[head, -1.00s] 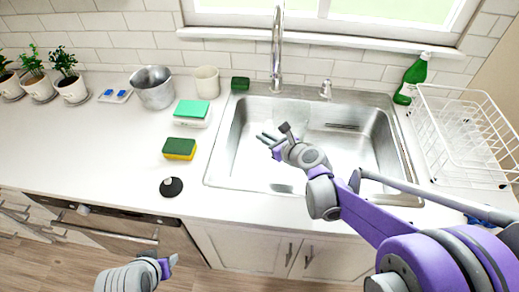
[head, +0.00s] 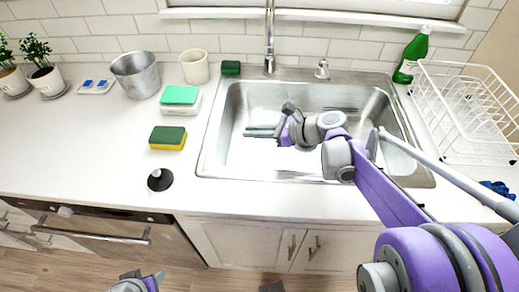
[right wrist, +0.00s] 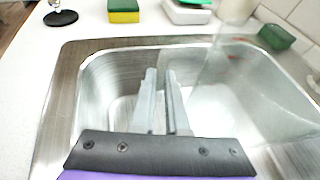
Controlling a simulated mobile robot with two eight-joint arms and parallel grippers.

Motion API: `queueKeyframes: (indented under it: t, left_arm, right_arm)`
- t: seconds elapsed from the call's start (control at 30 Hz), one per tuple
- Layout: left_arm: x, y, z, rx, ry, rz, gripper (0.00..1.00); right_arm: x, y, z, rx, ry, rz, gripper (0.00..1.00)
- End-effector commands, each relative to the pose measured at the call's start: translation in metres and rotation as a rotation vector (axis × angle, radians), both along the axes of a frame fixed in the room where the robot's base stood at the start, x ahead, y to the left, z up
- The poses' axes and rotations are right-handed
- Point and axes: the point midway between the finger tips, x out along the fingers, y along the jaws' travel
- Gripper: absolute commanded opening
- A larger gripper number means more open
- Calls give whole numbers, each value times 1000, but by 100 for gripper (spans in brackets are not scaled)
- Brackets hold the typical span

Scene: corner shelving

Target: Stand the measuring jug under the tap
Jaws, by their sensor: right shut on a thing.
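The tap (head: 269,40) rises at the back rim of the steel sink (head: 210,140). My right gripper (head: 250,131) is over the basin, its fingers pointing left, in front of the tap. In the right wrist view its fingers (right wrist: 163,95) are close together on a clear, faint thing, which I take to be the measuring jug (right wrist: 207,72). The jug's outline is hard to make out, and I cannot tell if it touches the sink floor. My left gripper (head: 140,282) is low at the bottom edge, partly cut off, away from the counter.
A green-yellow sponge (head: 168,138), a soap box with a green top (head: 180,100), a metal pot (head: 136,74) and a cream cup (head: 195,67) stand left of the sink. A white dish rack (head: 465,110) and green bottle (head: 412,56) are to the right.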

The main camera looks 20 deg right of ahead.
Motion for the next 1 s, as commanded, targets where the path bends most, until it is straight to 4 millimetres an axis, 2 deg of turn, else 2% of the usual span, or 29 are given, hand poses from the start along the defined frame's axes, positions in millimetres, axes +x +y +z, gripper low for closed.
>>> queueKeyframes:
  t: [0.03,0.13,0.37,0.57,0.93,0.97,1.0]
  left_arm:
    - [0,0,-3,0,1,0,57]
    - [0,0,-6,0,2,0,57]
    - [-1,0,-10,0,3,0,57]
    - [-1,0,-17,0,5,0,57]
    - [-1,0,-19,0,6,0,57]
    - [-1,0,-19,0,6,0,57]
    - [-1,0,-19,0,6,0,57]
  right_arm:
    - [0,0,-12,0,0,1,0]
    - [0,1,-29,1,1,0,0]
    - [0,1,-48,0,0,-1,0]
    - [0,0,-76,1,1,-2,0]
    - [0,1,-82,1,1,-2,0]
    - [0,1,-82,0,2,-2,14]
    - [0,0,-82,0,2,-2,21]
